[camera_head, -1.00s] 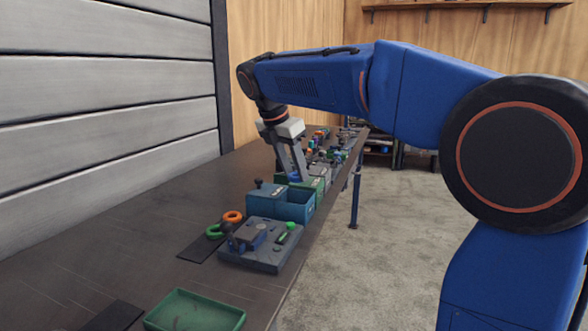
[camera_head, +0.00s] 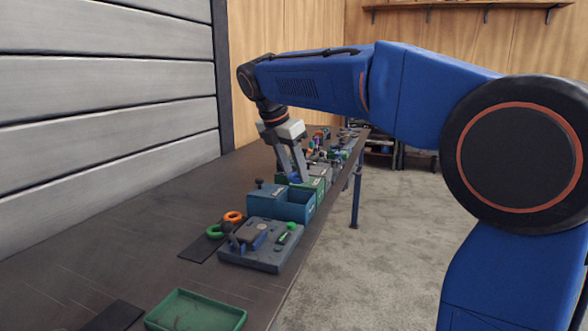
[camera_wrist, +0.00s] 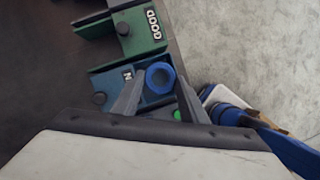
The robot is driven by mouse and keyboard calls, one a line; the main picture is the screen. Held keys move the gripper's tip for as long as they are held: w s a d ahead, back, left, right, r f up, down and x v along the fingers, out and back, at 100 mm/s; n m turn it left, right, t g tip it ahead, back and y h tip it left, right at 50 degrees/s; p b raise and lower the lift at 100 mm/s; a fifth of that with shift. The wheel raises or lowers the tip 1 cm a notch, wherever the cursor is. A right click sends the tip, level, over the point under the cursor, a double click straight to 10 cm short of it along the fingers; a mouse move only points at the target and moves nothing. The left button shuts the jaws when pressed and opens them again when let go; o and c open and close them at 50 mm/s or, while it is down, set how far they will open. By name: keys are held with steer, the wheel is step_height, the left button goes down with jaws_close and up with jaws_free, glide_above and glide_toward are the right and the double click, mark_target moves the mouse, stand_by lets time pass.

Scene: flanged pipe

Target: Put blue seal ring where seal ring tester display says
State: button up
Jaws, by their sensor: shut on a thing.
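My gripper (camera_wrist: 160,88) is shut on the blue seal ring (camera_wrist: 160,70), which sits between its fingertips. In the wrist view the ring appears over the blue bin (camera_wrist: 108,87), whose label is partly hidden by a finger. I cannot tell its height above the bin. The green bin (camera_wrist: 112,23), marked GOOD, lies just beyond. In the head view my gripper (camera_head: 297,178) is low over the row of bins, with the blue bin (camera_head: 266,202) nearer. The grey tester (camera_head: 262,262) stands in front of the bins, with a green part on top. I cannot read its display.
A green tray (camera_head: 195,312) is at the near edge. Clutter fills the far bench; its left side is clear.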

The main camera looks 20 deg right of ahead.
mark_target(293, 182)
steer(key=shift+f, duration=2)
steer(key=shift+f, duration=1.7)
steer(key=o, duration=1)
steer(key=c, duration=0.3)
steer(key=shift+o, duration=0.3)
steer(key=shift+r, duration=0.1)
steer(key=shift+o, duration=0.9)
steer(key=shift+r, duration=3.45)
